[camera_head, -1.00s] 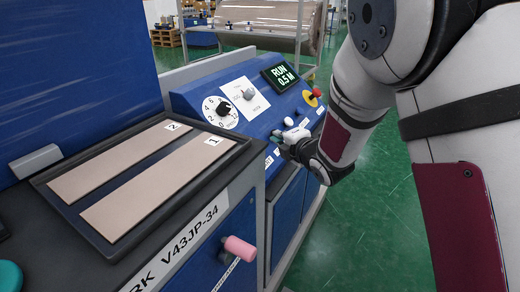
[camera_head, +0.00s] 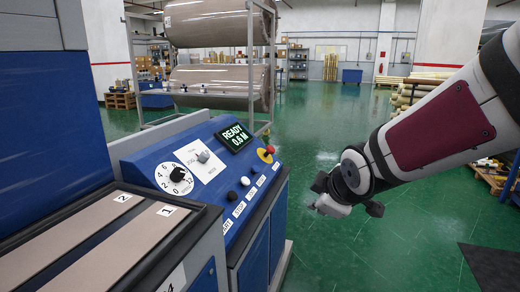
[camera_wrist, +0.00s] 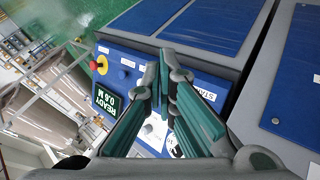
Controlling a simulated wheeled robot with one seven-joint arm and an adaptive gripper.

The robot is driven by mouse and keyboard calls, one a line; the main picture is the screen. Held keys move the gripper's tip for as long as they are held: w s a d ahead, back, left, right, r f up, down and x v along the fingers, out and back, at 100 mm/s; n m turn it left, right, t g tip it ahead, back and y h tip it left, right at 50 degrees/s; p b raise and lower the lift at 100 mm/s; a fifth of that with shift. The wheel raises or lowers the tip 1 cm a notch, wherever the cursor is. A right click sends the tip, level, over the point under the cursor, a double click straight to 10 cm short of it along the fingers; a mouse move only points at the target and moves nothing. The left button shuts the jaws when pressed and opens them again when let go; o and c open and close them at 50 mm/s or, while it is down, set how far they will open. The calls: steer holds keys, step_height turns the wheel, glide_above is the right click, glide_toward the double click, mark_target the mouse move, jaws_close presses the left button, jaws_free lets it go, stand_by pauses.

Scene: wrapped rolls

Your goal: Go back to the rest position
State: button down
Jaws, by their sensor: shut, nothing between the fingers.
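My gripper (camera_head: 328,203) is in the head view, right of the blue control panel (camera_head: 205,157) and apart from it, over the green floor. In the wrist view its green-padded fingers (camera_wrist: 163,88) are together with nothing between them. The panel carries a display (camera_head: 234,137) reading READY 0.5 M, a numbered dial (camera_head: 177,174), a switch knob (camera_head: 203,156) and a row of buttons (camera_head: 238,196).
A tray with two tan strips (camera_head: 122,228) marked 1 and 2 lies at the left. Large wrapped rolls (camera_head: 215,90) hang on a rack behind the panel. Open green floor (camera_head: 340,120) lies behind and right. A yellow-based red button (camera_head: 267,152) stands at the panel's right end.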

steer(key=s+d+m+g, duration=0.2)
steer(key=s+m+g, duration=0.15)
steer(key=s, duration=0.85)
steer(key=s+d+m+g+h, duration=0.15)
steer(key=s+m, duration=0.35)
steer(key=s, duration=0.7)
steer(key=s+d+m+g, duration=0.3)
steer(key=s+m, duration=0.2)
steer(key=s, duration=0.7)
step_height(320, 180, up, 23)
steer(key=t+p, duration=0.3)
steer(key=p, duration=1.7)
steer(key=shift+w+a+f+n, duration=0.15)
steer(key=shift+w+f+n, duration=0.05)
steer(key=shift+w+n, duration=0.15)
steer(key=shift+y, duration=0.25)
